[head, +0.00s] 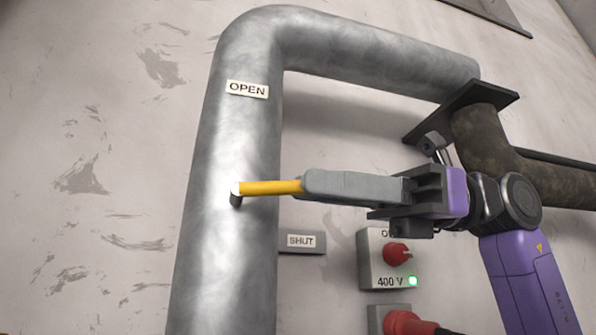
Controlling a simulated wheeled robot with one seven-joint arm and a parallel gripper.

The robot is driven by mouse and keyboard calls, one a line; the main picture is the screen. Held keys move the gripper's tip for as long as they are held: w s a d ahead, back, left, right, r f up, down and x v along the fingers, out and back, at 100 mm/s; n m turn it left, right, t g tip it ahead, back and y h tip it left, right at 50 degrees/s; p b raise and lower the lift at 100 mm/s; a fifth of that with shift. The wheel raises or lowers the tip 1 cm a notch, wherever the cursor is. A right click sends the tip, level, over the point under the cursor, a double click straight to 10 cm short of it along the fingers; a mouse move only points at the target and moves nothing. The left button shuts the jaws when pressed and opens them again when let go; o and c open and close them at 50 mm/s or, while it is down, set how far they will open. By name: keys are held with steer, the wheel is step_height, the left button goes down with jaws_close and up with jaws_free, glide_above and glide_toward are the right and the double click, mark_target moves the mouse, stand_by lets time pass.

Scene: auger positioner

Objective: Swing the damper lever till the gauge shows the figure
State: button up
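The damper lever (268,187) is a yellow bar, standing about level, its left end at a small pivot stub (236,196) on a large silver duct pipe (222,250). My gripper (309,185) reaches in from the right, its grey fingers in line with the lever and over its right part. The near finger hides the far one and the lever's end, so I cannot tell whether they grip it. An OPEN label (247,89) is on the pipe above the lever; a SHUT label (301,241) is below right. No gauge is in view.
A switch box (372,275) with a red knob, a green light and a 400 V mark is on the wall below my gripper. A red plug (408,323) is below it. A dark flange (490,95) and brown pipe (560,178) are at right.

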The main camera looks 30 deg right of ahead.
mark_target(294, 192)
steer(key=shift+x, duration=1.4)
jaws_close()
stand_by(0.5)
